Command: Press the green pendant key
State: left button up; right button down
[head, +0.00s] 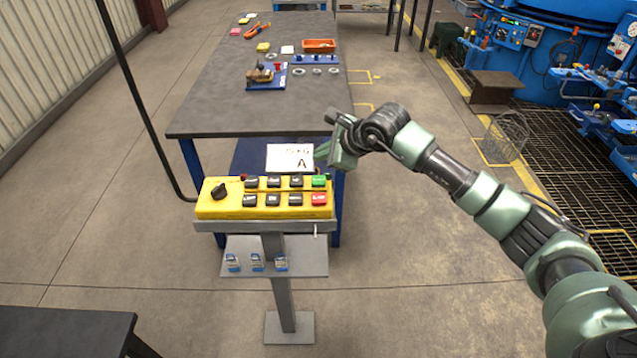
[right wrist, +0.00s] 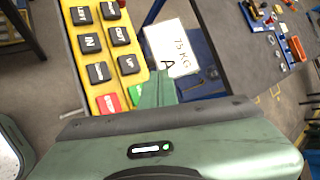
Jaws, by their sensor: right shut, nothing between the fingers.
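The yellow pendant box (head: 228,205) stands on a post, with a black rotary knob at its left and two rows of keys. The green key (head: 318,181) is at the right end of the back row, above the red key (head: 319,199). In the right wrist view the green key (right wrist: 134,94) is partly hidden by my fingers; the red key (right wrist: 108,103) shows beside it. My right gripper (head: 324,153) is shut and empty, just behind and above the green key. Its fingers also show in the right wrist view (right wrist: 158,88); contact with the key is not visible. My left gripper is out of view.
A white card marked "75 KG A" (head: 289,157) stands behind the pendant. A dark table (head: 215,105) beyond holds an orange tray (head: 319,46) and small parts. A lower shelf (head: 308,262) holds several blue-and-white padlock-like items. A black cable runs at the left.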

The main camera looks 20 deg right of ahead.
aim_at(321, 182)
notch_tip(321, 182, down, 5)
jog(key=b, duration=0.3)
dwell(1.9)
jog(key=shift+f+b, duration=0.3)
jog(key=shift+b, duration=0.3)
jog(key=shift+f+b, duration=0.55)
jog(key=shift+b, duration=0.05)
dwell(0.4)
dwell(0.4)
jog(key=shift+r+p, duration=0.3)
jog(key=shift+r, duration=0.6)
jog(key=shift+r, duration=0.1)
jog(key=shift+r+p, duration=1.1)
jog(key=shift+r, duration=1.35)
